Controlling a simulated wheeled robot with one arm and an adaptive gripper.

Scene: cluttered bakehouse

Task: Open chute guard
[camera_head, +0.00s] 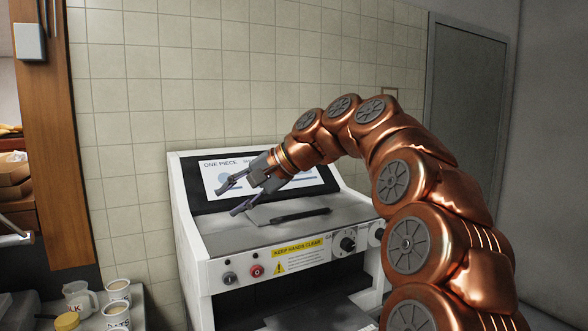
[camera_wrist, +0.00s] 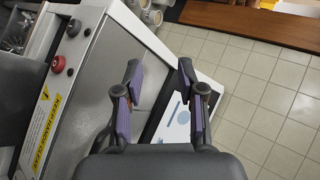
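A white and grey machine (camera_head: 215,250) stands against the tiled wall, with a flat metal top. A grey plate (camera_head: 262,214) with a dark bar (camera_head: 301,215) lies on that top in the head view; it looks like the chute guard, lying flat, but I cannot tell for sure. My gripper (camera_head: 230,199) is open and empty above the left part of the top, in front of the sloped sign panel. In the wrist view my gripper (camera_wrist: 160,68) has its two fingers apart with nothing between them. The bar is not clearly visible there.
The machine's front has a red button (camera_head: 257,271), a black knob (camera_head: 348,244) and a yellow warning label (camera_head: 298,246). Cups and a jug (camera_head: 80,298) stand at the lower left. A wooden shelf frame (camera_head: 58,150) rises at the left. The tiled wall is close behind.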

